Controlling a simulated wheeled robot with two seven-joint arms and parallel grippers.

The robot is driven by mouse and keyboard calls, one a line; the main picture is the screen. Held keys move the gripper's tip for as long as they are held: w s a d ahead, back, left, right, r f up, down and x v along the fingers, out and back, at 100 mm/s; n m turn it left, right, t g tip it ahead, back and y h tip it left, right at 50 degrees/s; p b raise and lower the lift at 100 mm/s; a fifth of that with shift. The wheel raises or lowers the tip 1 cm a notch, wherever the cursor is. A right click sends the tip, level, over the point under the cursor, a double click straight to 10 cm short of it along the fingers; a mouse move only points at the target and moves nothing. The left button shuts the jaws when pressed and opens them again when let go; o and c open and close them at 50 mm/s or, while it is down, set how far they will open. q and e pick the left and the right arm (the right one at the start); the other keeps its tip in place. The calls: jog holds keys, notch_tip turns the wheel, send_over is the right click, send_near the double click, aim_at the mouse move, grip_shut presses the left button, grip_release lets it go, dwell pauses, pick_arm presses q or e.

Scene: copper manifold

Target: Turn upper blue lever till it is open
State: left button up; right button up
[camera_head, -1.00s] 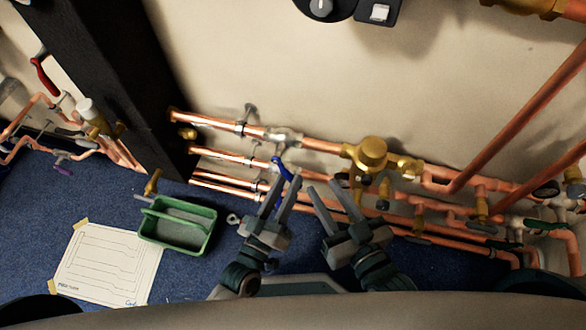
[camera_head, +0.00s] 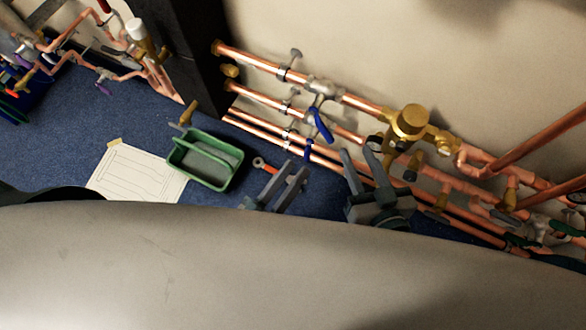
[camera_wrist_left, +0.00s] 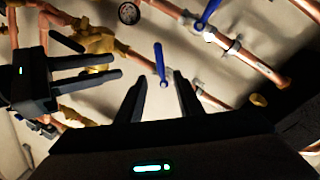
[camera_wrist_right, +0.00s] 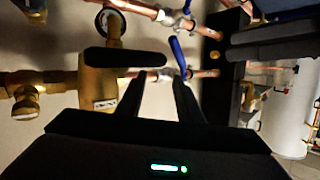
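The upper blue lever (camera_head: 320,125) hangs slanted from a valve on the copper pipes in the head view. A second blue lever (camera_head: 308,148) shows below it. Two blue levers also show in the left wrist view (camera_wrist_left: 160,62) and the right wrist view (camera_wrist_right: 176,55); I cannot tell which is the upper one there. My left gripper (camera_head: 293,168) is open and empty, below and left of the upper lever. My right gripper (camera_head: 358,153) is open and empty, below and right of it. Neither visibly touches a lever.
A brass regulator (camera_head: 410,122) and more pipes stand on the right. A dark post (camera_head: 190,55) stands left of the pipes. A green tray (camera_head: 205,180), a paper sheet (camera_head: 135,172) and a red-handled wrench (camera_head: 266,166) lie on the blue floor.

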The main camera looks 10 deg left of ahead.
grip_shut()
pick_arm(q)
jog(key=w+a+r+m+g+y, duration=0.3)
jog(key=a+r+m, duration=0.1)
jog(key=r, duration=0.3)
jog(key=shift+a, duration=0.5)
jog(key=shift+w, duration=0.1)
